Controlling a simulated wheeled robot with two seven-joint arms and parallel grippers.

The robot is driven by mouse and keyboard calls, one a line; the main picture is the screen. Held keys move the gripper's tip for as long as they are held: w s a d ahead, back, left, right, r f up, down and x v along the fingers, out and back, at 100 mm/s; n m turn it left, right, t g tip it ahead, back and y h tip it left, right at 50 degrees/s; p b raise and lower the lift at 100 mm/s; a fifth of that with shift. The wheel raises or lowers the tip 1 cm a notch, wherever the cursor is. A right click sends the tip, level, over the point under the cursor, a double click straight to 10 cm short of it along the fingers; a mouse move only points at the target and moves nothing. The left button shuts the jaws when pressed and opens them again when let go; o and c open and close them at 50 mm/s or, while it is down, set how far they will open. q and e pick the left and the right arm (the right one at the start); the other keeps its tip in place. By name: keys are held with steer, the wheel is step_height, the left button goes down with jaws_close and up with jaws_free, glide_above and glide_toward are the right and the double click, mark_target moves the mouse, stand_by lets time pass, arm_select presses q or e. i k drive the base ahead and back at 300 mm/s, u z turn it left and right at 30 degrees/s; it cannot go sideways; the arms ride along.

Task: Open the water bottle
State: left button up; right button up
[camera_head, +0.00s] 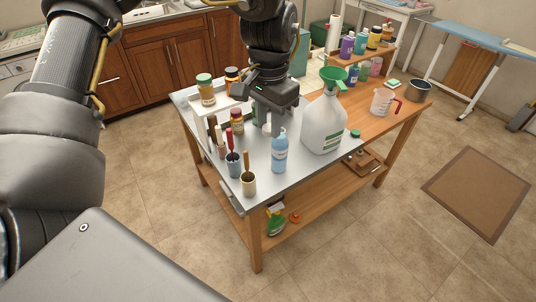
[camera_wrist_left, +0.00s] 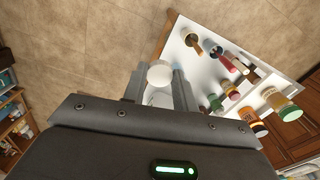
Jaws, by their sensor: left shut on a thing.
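A light blue bottle (camera_head: 279,155) stands upright near the front edge of the worktable in the head view. My left gripper (camera_head: 272,122) points down at the bottle's top, its fingers close around it. In the left wrist view a round white cap (camera_wrist_left: 160,75) sits between the two fingers of the left gripper (camera_wrist_left: 159,85), which is shut on it. The gripper and cap hide most of the bottle in that view. The bottle's neck is hard to make out in the head view. My right gripper is not in view.
A large white jug (camera_head: 325,125) with a green funnel stands right of the bottle. Cups with tools (camera_head: 249,184) are at the front left, and jars (camera_head: 205,88) are behind. A clear measuring jug (camera_head: 381,102) and a metal pot (camera_head: 420,90) stand farther right.

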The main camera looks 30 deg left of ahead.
mark_target(280, 145)
steer(key=z, duration=0.65)
steer(key=i, duration=1.05)
steer(key=z, duration=0.2)
